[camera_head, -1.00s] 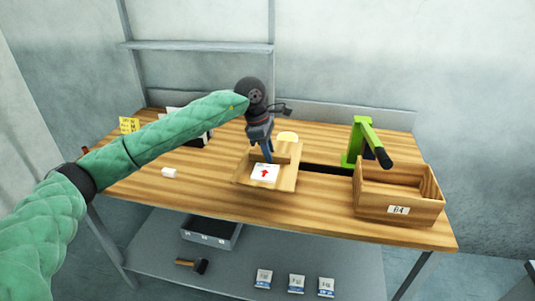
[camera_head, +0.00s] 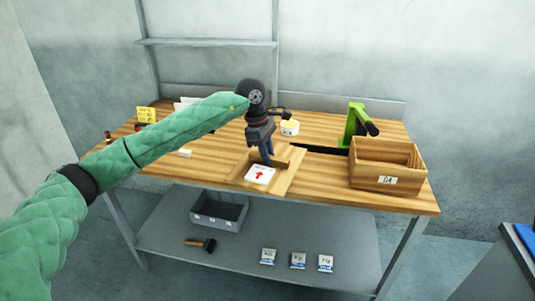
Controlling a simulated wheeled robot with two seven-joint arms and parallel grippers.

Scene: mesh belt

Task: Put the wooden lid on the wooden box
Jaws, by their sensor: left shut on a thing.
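The wooden lid (camera_head: 285,180) is a flat light-wood panel with a raised bar and a white label bearing a red arrow. My left gripper (camera_head: 267,160) is shut on the lid at its bar, and the lid is near the table's front edge. I cannot tell how far the lid is above the tabletop. The wooden box (camera_head: 372,184) stands open at the right end of the table, with a "04"-like label on its front. The lid is left of the box and apart from it. My right gripper is out of view.
A green lever tool (camera_head: 353,125) stands behind the box. A white tub with yellow content (camera_head: 289,128) is behind the lid. A dark strip crosses the tabletop (camera_head: 215,170). A grey bin (camera_head: 218,212), a hammer (camera_head: 207,245) and several packets lie on the lower shelf.

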